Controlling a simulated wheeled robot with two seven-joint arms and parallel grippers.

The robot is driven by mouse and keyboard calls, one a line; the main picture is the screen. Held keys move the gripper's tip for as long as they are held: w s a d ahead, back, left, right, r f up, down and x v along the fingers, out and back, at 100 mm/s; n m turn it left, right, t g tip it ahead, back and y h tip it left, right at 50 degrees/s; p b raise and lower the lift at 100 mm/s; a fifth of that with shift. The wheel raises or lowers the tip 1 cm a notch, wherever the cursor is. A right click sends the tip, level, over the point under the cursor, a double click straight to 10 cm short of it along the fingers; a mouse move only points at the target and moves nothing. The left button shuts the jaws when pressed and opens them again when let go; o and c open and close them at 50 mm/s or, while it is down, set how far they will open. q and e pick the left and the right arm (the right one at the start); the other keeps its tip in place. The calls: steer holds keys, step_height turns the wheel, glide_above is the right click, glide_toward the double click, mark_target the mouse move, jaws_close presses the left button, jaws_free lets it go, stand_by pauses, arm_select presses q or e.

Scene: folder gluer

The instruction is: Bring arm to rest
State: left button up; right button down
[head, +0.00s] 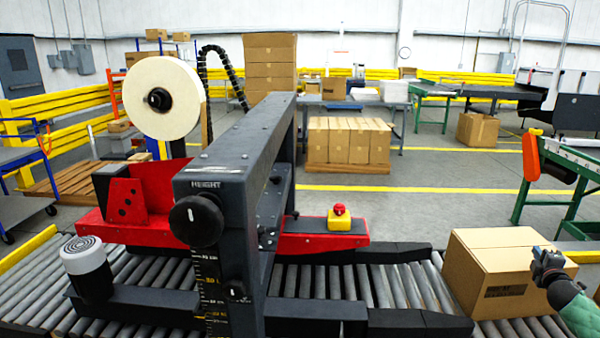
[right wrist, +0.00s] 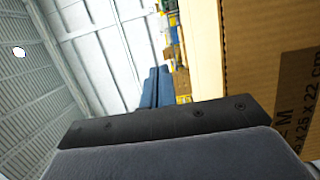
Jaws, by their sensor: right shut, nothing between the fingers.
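My right gripper (head: 547,262) is at the right of the head view, in front of the right part of a closed cardboard box. Its two fingers (right wrist: 158,88) lie together in the right wrist view, shut with nothing between them. The cardboard box (head: 495,272) sits on the roller conveyor, right of the machine. It fills the right side of the right wrist view (right wrist: 265,60), close beside the fingers; I cannot tell whether they touch. My left gripper is in neither view.
The dark machine frame (head: 240,140) with its height knob (head: 196,220) stands over the rollers (head: 410,287). A red and yellow stop button (head: 339,217) sits on the red part. A green conveyor stand (head: 565,165) is at the far right. Open floor (head: 430,210) lies behind the box.

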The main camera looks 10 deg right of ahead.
steer(key=s+a+f+m+g+y, duration=0.1)
steer(key=s+a+f+m+g, duration=0.3)
steer(key=a+f, duration=0.55)
steer(key=s+a+f+m+g+y, duration=0.15)
steer(key=s+a+f+g, duration=0.35)
steer(key=a, duration=1)
steer(key=s+a+f+m+g+y, duration=0.15)
steer(key=s+a+f+m, duration=0.35)
steer(key=a, duration=0.8)
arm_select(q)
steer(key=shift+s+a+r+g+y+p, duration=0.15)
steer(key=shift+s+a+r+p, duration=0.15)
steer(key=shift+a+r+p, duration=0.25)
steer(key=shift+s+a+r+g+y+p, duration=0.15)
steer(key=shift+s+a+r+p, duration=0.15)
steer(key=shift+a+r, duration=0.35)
arm_select(e)
steer(key=s+a+f+g+y, duration=0.1)
steer(key=s+a, duration=0.5)
steer(key=a, duration=0.6)
steer(key=s+a+f+g+y, duration=0.1)
steer(key=s+a+y, duration=0.2)
steer(key=s+a, duration=0.4)
steer(key=s+a+f+n+g+y, duration=0.1)
steer(key=s+a, duration=0.6)
steer(key=a, duration=1.2)
steer(key=shift+s+a+f+y, duration=0.15)
steer(key=shift+a+f+y, duration=0.1)
steer(key=shift+y, duration=0.65)
